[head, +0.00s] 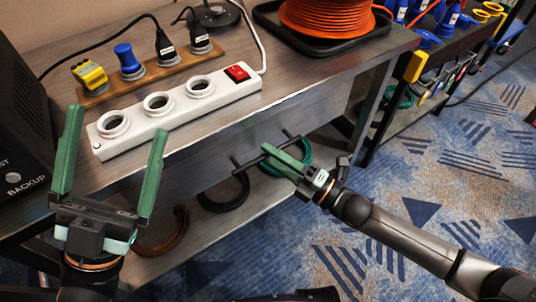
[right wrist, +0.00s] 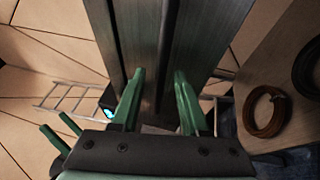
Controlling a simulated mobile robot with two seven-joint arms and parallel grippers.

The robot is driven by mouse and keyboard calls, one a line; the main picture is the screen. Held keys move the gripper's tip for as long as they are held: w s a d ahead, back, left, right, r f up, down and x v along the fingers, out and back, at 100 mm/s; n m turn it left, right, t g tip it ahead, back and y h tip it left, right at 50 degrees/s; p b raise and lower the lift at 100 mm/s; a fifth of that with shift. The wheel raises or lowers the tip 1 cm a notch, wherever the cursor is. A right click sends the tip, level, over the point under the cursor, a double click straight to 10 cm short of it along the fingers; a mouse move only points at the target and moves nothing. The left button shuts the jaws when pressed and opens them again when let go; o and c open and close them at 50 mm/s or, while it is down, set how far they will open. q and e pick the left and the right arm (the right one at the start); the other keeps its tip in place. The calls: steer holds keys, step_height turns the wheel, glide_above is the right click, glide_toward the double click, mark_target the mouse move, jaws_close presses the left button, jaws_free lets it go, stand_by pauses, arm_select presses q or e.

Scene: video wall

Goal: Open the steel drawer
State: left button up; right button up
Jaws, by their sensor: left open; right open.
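The steel drawer (head: 200,178) is in the front of the metal workbench in the head view and looks shut, its front near the bench edge. A dark bar handle (head: 238,165) stands out from it. My right gripper (head: 269,157) is at the handle's right part with jaws open; whether the bar lies between the fingers is unclear. In the right wrist view the open green fingers (right wrist: 159,72) point at a grey steel face (right wrist: 205,30), apparently the drawer front or bench. My left gripper (head: 117,120) is open and empty at the left, in front of the power strip.
A white power strip (head: 180,108) with a red switch, a wooden plug rack (head: 150,70) and an orange cable reel (head: 330,15) are on the bench top. A black backup box (head: 22,130) stands at left. Cable coils (head: 222,192) lie on the shelf below. Carpet at right is open.

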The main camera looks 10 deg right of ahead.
steer(key=shift+w+a+r, duration=0.1)
steer(key=shift+w+a, duration=0.3)
steer(key=shift+a, duration=0.05)
jaws_close()
stand_by(1.2)
